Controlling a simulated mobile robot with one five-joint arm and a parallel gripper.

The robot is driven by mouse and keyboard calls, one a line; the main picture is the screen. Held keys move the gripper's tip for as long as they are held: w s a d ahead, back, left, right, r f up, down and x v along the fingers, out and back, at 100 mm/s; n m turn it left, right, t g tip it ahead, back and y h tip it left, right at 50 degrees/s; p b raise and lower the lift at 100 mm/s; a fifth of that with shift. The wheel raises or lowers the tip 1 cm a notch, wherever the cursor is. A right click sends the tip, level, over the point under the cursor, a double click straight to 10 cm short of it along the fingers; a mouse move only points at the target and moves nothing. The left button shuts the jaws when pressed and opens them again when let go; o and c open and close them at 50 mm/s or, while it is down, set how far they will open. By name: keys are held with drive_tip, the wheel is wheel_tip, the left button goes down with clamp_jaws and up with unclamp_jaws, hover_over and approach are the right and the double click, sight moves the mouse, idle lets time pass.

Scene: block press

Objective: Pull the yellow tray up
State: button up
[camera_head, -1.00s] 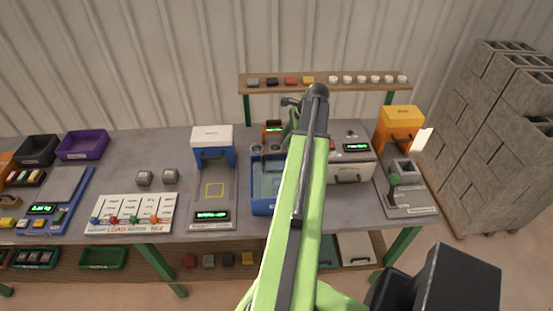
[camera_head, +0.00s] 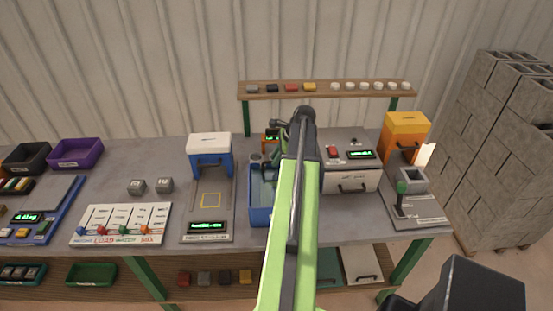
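I cannot make out a yellow tray in this view. My arm rises through the middle of the picture and covers part of the bench. My gripper (camera_head: 281,127) is at the arm's far end, small and dark, above the back of the bench. Its fingers are partly hidden by the arm, so I cannot tell whether they are open. A blue bin (camera_head: 260,215) stands on the bench just left of my arm.
A blue-and-white press (camera_head: 209,145) stands left of the arm. A white machine (camera_head: 350,183) and an orange machine (camera_head: 405,124) stand right of it. A wooden shelf (camera_head: 350,88) runs behind. Purple (camera_head: 76,152) and black (camera_head: 27,158) trays sit at the far left.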

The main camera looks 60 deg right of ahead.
clamp_jaws()
idle(1.0)
wheel_tip(320, 180, up, 8)
drive_tip(key=p, duration=0.7)
drive_tip(key=shift+f+p, duration=0.1)
drive_tip(key=shift+p, duration=0.2)
drive_tip(key=shift+o, duration=2.1)
unclamp_jaws()
drive_tip(key=shift+d+f, duration=0.1)
